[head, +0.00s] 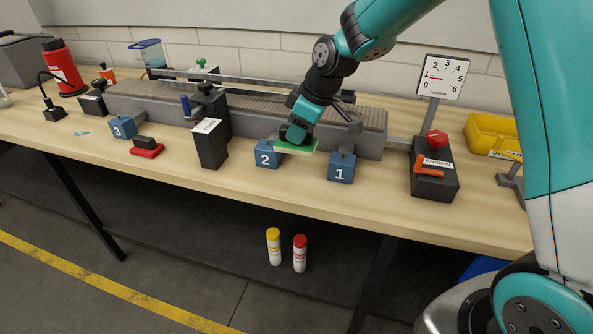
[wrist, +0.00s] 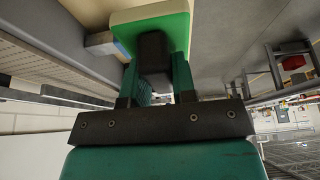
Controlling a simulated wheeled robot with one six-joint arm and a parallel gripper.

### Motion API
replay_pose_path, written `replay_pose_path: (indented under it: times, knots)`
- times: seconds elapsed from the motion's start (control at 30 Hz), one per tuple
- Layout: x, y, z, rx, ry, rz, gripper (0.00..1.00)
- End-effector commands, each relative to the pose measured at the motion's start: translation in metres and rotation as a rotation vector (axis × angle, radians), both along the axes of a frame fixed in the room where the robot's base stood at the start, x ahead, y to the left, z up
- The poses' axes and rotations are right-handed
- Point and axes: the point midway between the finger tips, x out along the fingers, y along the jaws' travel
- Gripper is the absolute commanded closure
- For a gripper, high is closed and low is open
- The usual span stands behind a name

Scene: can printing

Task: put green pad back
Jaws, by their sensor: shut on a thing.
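The green pad (head: 297,149) is a flat green plate with a pale underside and a dark handle. My gripper (head: 293,136) is shut on its handle and holds it at the blue block marked 2 (head: 267,155), over or just right of its top. I cannot tell whether pad and block touch. In the wrist view the green pad (wrist: 150,24) shows at the top, with its dark handle between my fingers (wrist: 155,60). A corner of a blue block (wrist: 101,42) shows left of the pad.
A black box (head: 211,143) stands left of block 2. The grey conveyor (head: 369,119) runs behind. A tension box (head: 434,175) stands right.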

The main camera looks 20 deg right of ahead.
Motion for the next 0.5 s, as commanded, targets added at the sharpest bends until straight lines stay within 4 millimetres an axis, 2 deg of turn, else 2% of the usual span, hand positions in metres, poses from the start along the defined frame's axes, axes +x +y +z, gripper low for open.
replay_pose_path:
  times: [0.1,0.2,0.5]
  knots:
    - [-0.001,0.001,-0.034,-0.001,0.007,0.000,1.00]
    - [-0.001,0.001,-0.056,0.000,0.005,0.001,1.00]
    - [-0.001,0.003,-0.090,-0.001,0.004,0.002,1.00]
